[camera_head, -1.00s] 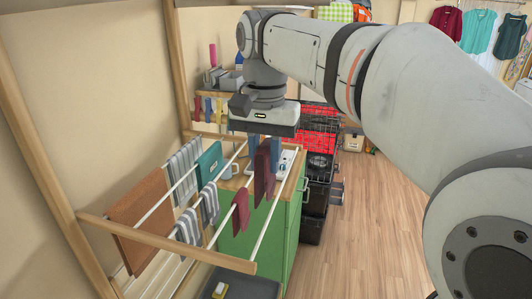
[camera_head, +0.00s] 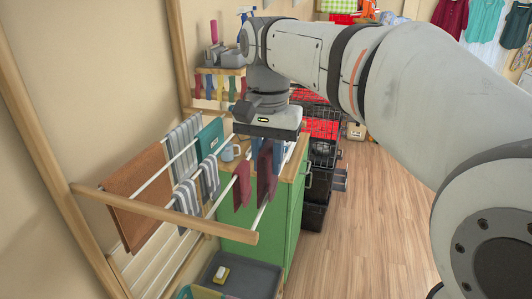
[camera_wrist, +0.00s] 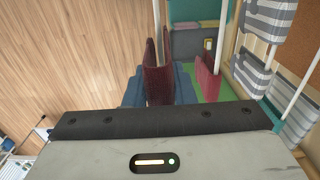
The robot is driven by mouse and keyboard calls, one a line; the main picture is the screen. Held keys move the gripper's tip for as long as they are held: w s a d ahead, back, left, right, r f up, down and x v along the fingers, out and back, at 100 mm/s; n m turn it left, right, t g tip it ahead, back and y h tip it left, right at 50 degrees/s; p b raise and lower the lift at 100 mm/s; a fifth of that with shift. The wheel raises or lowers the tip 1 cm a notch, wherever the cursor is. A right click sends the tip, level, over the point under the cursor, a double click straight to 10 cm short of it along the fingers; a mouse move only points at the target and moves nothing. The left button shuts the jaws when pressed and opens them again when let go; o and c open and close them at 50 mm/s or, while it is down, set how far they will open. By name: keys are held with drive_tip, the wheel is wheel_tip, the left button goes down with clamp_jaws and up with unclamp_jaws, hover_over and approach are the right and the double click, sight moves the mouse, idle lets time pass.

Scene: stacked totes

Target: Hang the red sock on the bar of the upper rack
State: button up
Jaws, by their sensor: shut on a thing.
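A dark red sock (camera_head: 265,168) hangs folded beneath my gripper (camera_head: 270,140), at the outermost white bar (camera_head: 262,212) of the upper rack (camera_head: 165,214). In the wrist view the sock (camera_wrist: 157,86) has a flap on each side of that bar (camera_wrist: 156,14), so it appears to straddle it. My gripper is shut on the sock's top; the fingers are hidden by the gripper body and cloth. Another dark red sock (camera_head: 242,186) hangs on the neighbouring bar.
A brown towel (camera_head: 140,197), striped cloths (camera_head: 186,196) and a teal cloth (camera_head: 209,137) hang on the inner bars. A green cabinet (camera_head: 272,232) with a mug (camera_head: 230,152) stands behind the rack. A grey tray (camera_head: 247,275) lies below. The wooden floor at right is clear.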

drive_tip(key=shift+f+b, duration=3.5)
drive_tip(key=shift+f, duration=1.85)
drive_tip(key=o, duration=1)
